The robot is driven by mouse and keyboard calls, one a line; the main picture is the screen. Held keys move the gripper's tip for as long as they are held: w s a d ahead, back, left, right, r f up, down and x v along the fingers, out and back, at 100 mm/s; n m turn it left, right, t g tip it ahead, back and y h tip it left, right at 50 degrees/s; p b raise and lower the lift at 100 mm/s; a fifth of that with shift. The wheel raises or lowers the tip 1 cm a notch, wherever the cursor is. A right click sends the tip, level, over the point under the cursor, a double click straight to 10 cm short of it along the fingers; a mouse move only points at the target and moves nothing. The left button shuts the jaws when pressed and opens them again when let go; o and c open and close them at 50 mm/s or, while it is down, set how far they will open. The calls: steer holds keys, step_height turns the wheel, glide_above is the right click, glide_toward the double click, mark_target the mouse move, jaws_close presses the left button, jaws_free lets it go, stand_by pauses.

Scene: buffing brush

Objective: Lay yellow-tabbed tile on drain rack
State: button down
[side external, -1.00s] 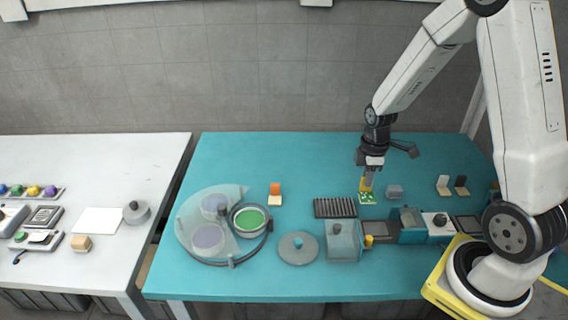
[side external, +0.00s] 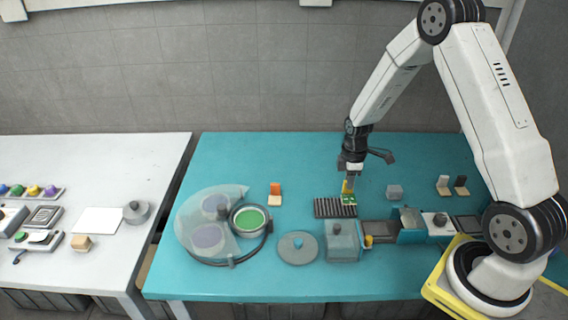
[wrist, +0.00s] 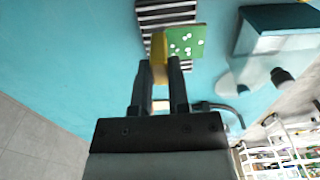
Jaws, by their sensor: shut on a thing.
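The tile (wrist: 186,43) is green with white spots and has a yellow tab (wrist: 158,47). My gripper (side external: 347,187) is shut on the yellow tab, and in the wrist view its two fingers (wrist: 160,72) pinch the tab from both sides. In the side view the green tile (side external: 349,199) is at the right end of the dark slatted drain rack (side external: 328,208). In the wrist view the tile covers part of the striped rack (wrist: 163,14). I cannot tell whether the tile touches the slats or hangs just above them.
A teal-and-grey machine row (side external: 380,229) stands close in front and to the right of the rack. An orange-tabbed block (side external: 275,195) and a round buffing unit (side external: 222,226) stand left. Teal table behind the rack is clear.

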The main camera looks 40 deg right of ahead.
steer(key=shift+w+f, duration=0.25)
steer(key=shift+f, duration=0.4)
steer(key=shift+d+f, duration=0.1)
steer(key=shift+f, duration=1.1)
steer(key=shift+f, duration=0.15)
steer(key=c, duration=0.6)
jaws_free()
steer(key=shift+r, duration=0.2)
steer(key=shift+r, duration=6)
